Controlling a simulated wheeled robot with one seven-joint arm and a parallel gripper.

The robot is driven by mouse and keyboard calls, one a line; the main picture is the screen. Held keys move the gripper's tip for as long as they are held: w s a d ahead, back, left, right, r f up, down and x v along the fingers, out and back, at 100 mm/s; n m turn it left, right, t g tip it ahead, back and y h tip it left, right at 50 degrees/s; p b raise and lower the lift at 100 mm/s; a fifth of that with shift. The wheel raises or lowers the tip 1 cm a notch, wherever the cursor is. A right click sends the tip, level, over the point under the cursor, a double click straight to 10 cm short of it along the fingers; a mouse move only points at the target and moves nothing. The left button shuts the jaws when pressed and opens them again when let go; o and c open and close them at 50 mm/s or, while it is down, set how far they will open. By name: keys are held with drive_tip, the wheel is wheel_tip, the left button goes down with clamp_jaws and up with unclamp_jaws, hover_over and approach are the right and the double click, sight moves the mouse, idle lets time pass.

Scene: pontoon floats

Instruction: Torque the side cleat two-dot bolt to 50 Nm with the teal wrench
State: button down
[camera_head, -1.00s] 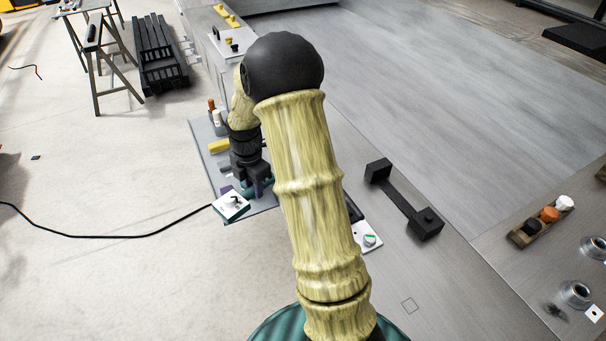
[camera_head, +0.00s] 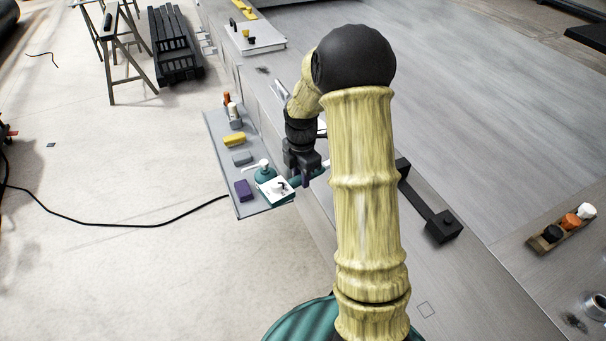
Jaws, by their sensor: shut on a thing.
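My gripper (camera_head: 304,176) points down near the right edge of the grey tray. I cannot tell which cleat is the side cleat. No bolt with two dots can be made out.
A black cable (camera_head: 110,224) crosses the floor. A wooden rack (camera_head: 561,231) holds several coloured caps.

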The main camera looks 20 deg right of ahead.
drive_tip(key=shift+r, duration=0.1)
drive_tip(key=shift+f+b, duration=1.3)
drive_tip(key=shift+f, duration=1.2)
drive_tip(key=shift+f+b, duration=0.4)
drive_tip(key=shift+f, duration=1)
idle(1.0)
drive_tip(key=shift+w+a, duration=0.1)
drive_tip(key=shift+w, duration=0.2)
drive_tip(key=shift+w+m, duration=0.3)
drive_tip(key=shift+m, duration=0.1)
drive_tip(key=shift+w+a+m+p, duration=0.1)
drive_tip(key=shift+w+m+p, duration=0.35)
drive_tip(key=shift+w+m, duration=0.95)
idle(0.9)
